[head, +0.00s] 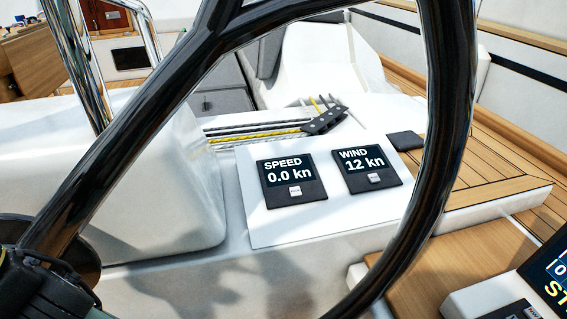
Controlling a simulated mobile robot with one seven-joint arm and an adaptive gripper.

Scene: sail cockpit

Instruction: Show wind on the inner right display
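Two dark square displays sit side by side on a white panel (300,229), seen through the steering wheel in the head view. The left display (278,197) reads SPEED 0.0 kn. The right display (391,184) reads WIND 12 kn. Each has a small light button, one on the left unit (295,191) and one on the right unit (374,178). Nothing touches either display. A further lit screen (555,275) is cut off at the right edge; only part of its text shows. My gripper's fingers are not in view.
The black wheel rim (447,130) arches across the front of the panel, with a thick spoke (120,150) on the left. Dark cabled parts fill the lower left corner. Ropes and a black clutch (325,120) lie behind the displays. A wooden bench (505,150) is on the right.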

